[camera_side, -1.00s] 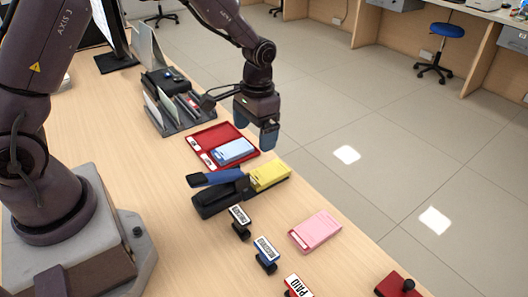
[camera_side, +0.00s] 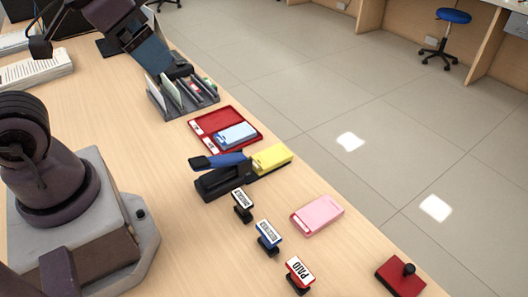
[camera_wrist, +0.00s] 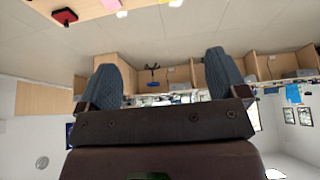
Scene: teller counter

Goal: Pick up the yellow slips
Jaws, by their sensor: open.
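The yellow slips (camera_side: 271,157) form a small pad lying at the right end of the black and blue stapler (camera_side: 218,175), near the counter's right edge. I cannot tell whether the pad rests on the stapler's base or just touches it. My gripper (camera_side: 158,57) is at the upper left in the side view, near the far end of the grey file rack and well away from the slips. In the wrist view my gripper (camera_wrist: 164,75) has its two blue-grey fingers wide apart with nothing between them. A small yellow patch shows at that view's top edge, too cut off to identify.
A red tray (camera_side: 245,148) holds light blue slips (camera_side: 236,135). The grey file rack (camera_side: 185,98) stands behind.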

